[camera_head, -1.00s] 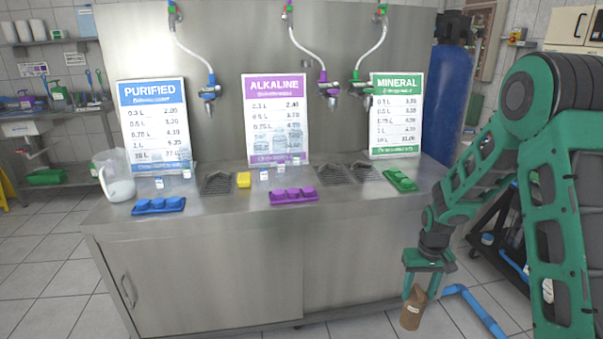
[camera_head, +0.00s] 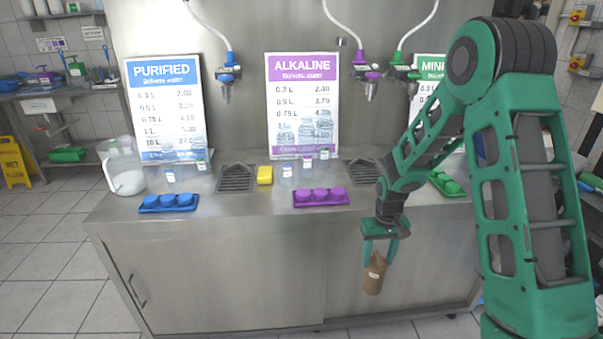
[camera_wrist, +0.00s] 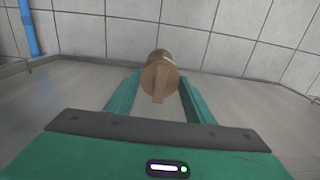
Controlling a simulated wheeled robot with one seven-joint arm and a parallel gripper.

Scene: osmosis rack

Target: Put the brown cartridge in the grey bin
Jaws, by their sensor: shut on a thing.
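The brown cartridge (camera_head: 375,275) hangs below my gripper (camera_head: 379,252), in front of the steel cabinet's lower doors. In the wrist view the cartridge (camera_wrist: 159,75) sits between the two green fingers of my gripper (camera_wrist: 158,95), which are shut on its narrow flat end. The cartridge is tilted slightly and is clear of the floor and the counter. I see no grey bin in either current view.
The steel counter (camera_head: 240,225) carries a blue tray (camera_head: 168,203), a purple tray (camera_head: 321,198), a yellow sponge (camera_head: 265,174) and a pitcher (camera_head: 122,168). A green tray (camera_head: 447,184) lies partly behind my arm. Floor (camera_head: 55,270) is open at left; a yellow wet-floor sign (camera_head: 14,162) stands there.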

